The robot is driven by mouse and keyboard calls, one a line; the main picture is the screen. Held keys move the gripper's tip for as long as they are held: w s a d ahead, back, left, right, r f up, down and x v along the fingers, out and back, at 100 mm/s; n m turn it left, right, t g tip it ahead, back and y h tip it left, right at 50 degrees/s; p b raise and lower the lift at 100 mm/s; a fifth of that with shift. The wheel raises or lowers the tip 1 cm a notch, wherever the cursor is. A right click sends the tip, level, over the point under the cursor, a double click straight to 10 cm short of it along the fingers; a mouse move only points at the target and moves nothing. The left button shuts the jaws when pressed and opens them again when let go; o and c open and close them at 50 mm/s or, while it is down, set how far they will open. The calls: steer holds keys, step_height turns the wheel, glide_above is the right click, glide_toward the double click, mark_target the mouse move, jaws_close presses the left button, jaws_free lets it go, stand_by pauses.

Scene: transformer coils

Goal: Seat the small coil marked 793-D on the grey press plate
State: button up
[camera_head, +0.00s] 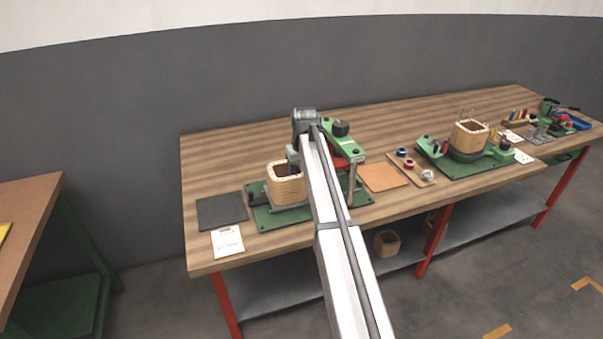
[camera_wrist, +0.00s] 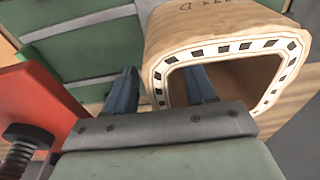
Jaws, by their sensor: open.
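A small tan coil (camera_head: 286,186) with a square opening is at the green press (camera_head: 340,138), over its green base (camera_head: 262,219). In the head view the arm partly hides the gripper.
A red press part (camera_wrist: 38,105) is close on the wrist view's left. A dark mat (camera_head: 221,211), white card (camera_head: 228,241) and orange pad (camera_head: 382,177) lie around the press. Another coil (camera_head: 470,138) stands on a fixture to the right, and one (camera_head: 386,243) is on the lower shelf.

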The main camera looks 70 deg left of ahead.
step_height(320, 180, up, 14)
steer(key=d, duration=0.1)
steer(key=shift+d+f, duration=0.15)
steer(key=shift+d, duration=0.2)
stand_by(1.0)
